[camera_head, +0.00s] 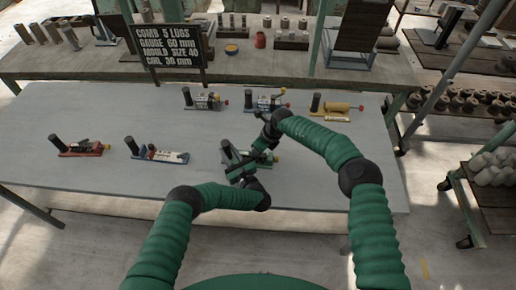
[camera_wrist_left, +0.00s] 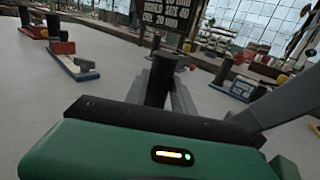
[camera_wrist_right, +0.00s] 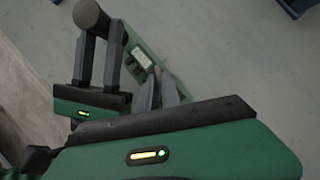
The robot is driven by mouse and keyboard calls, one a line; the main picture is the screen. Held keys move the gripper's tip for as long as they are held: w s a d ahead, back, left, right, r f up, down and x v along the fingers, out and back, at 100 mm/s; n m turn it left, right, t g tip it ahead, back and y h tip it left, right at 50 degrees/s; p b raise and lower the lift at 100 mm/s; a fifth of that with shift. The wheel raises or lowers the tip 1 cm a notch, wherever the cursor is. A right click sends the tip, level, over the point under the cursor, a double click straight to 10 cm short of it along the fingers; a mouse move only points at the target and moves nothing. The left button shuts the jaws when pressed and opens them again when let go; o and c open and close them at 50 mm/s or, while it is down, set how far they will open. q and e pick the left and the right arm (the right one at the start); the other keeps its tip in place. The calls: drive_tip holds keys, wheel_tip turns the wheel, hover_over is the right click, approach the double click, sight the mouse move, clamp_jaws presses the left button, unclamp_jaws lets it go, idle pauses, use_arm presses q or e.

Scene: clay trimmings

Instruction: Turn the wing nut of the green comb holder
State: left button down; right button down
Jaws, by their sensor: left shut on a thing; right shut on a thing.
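The green comb holder (camera_head: 228,152) lies near the front edge of the table, mostly covered by my arms. It has a black upright handle (camera_wrist_left: 160,80) and a green base with a pale label, seen in the right wrist view (camera_wrist_right: 143,58). My left gripper (camera_head: 238,172) is shut around the handle, low and near the front. My right gripper (camera_head: 262,146) is shut at the holder's other part; its fingers (camera_wrist_right: 168,92) point down onto the base. The wing nut between them is hidden.
Red (camera_head: 82,148) and blue (camera_head: 158,155) comb holders stand to the left. Two more holders (camera_head: 203,100) (camera_head: 267,102) and a yellow one (camera_head: 336,108) stand behind. A black sign (camera_head: 168,45) with comb, gauge, mould and coil figures stands at the back. The table's front left is clear.

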drive_tip(key=shift+m, duration=0.3)
drive_tip(key=m, duration=0.2)
drive_tip(key=m+t+h, duration=0.1)
drive_tip(key=m, duration=0.1)
drive_tip(key=shift+a+t, duration=0.1)
drive_tip(key=shift+t, duration=0.2)
use_arm(q)
drive_tip(key=shift+a, duration=0.1)
use_arm(e)
drive_tip(key=shift+s+m+h, duration=0.1)
drive_tip(key=shift+m+h, duration=0.8)
drive_tip(key=shift+m, duration=1.3)
drive_tip(key=c, duration=1.5)
unclamp_jaws()
drive_tip(key=shift+a, duration=0.1)
drive_tip(key=shift+c, duration=0.2)
drive_tip(key=v, duration=1.1)
drive_tip(key=shift+s+r, duration=0.35)
